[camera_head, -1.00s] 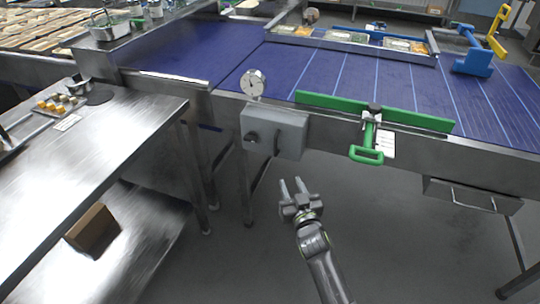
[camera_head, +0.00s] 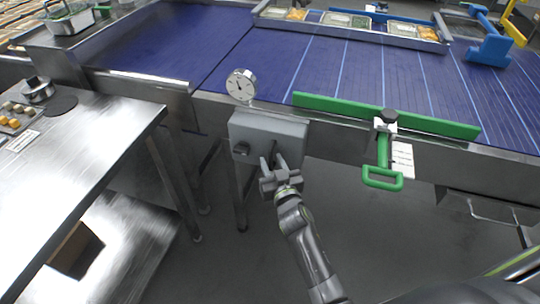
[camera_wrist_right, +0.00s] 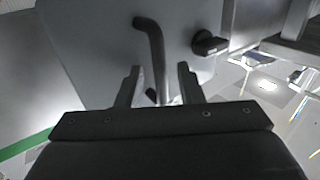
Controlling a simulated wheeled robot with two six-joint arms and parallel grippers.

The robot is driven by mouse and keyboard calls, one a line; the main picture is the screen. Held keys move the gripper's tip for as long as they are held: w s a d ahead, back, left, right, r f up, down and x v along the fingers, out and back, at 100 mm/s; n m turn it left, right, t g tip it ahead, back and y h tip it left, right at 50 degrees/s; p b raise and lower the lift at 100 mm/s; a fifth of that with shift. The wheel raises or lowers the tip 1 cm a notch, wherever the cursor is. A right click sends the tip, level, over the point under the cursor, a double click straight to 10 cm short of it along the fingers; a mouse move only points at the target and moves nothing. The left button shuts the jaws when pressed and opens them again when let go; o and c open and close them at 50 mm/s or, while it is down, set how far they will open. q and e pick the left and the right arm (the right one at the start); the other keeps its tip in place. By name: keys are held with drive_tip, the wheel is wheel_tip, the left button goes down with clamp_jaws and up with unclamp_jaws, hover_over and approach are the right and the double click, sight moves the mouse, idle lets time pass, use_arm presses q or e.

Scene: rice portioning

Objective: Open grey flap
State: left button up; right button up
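The grey flap (camera_head: 262,132) is the front of a grey box on the conveyor's side, below a round dial. It looks closed. In the right wrist view the flap (camera_wrist_right: 95,45) carries a dark bent handle (camera_wrist_right: 152,50) and a black knob (camera_wrist_right: 208,43). My right gripper (camera_head: 271,162) is in front of the flap's lower part. In the wrist view its fingers (camera_wrist_right: 158,85) are apart, on either side of the handle's lower end. I cannot tell whether they touch it. My left gripper is not in view.
A green bar with a green handle (camera_head: 383,178) lies at the belt's edge, right of the box. A steel table (camera_head: 80,140) stands at the left. The round dial (camera_head: 241,85) sits above the box. The floor below is clear.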

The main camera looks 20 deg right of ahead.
drive_tip(key=shift+r, duration=0.1)
clamp_jaws()
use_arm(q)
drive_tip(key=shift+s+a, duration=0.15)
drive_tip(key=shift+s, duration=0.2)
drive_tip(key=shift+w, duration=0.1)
